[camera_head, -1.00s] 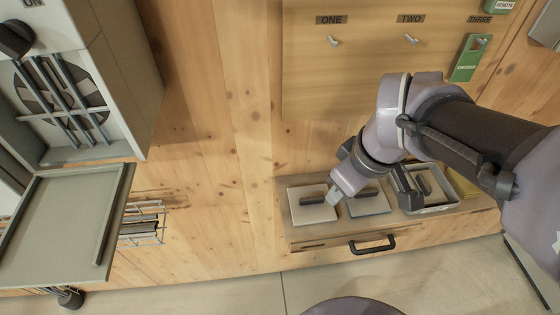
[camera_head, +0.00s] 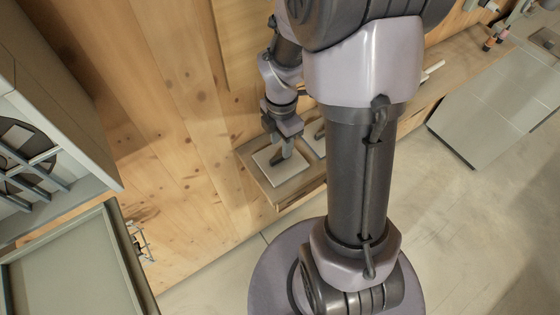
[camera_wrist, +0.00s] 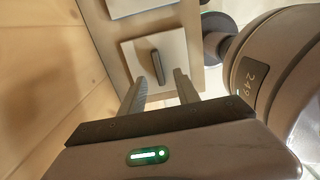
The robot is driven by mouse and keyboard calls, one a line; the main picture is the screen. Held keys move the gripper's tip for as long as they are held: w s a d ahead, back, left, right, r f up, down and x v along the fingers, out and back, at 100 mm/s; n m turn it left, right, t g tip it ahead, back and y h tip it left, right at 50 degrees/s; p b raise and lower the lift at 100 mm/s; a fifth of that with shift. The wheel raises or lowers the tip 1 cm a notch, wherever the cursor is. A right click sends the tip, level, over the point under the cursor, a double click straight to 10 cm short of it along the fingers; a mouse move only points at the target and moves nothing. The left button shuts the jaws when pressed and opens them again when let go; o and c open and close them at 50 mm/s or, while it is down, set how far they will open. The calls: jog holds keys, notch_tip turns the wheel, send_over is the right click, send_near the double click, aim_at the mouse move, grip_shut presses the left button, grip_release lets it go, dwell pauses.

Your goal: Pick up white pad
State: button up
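The white pad (camera_head: 265,158) is a flat square with a dark bar handle, lying at the left end of the wooden shelf. In the wrist view the white pad (camera_wrist: 177,46) lies just beyond my fingertips, its dark handle (camera_wrist: 157,67) standing roughly between the lines of the two fingers. My gripper (camera_head: 281,150) is low over the pad in the head view. In the wrist view my gripper (camera_wrist: 158,82) is open, with a clear gap between its fingers and nothing held.
A second pad (camera_head: 318,146) lies right beside it on the shelf (camera_head: 287,193), partly hidden by my arm. A wooden wall rises behind. A grey machine with an open door (camera_head: 75,262) stands at the left.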

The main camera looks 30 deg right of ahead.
aim_at(280, 159)
jog(key=f, duration=0.1)
jog(key=f+b, duration=0.1)
jog(key=f, duration=0.1)
jog(key=f+b, duration=0.1)
jog(key=f, duration=0.1)
jog(key=shift+w+d+f, duration=0.2)
jog(key=shift+d, duration=0.05)
jog(key=shift+r, duration=0.1)
jog(key=shift+c, duration=1.3)
grip_shut()
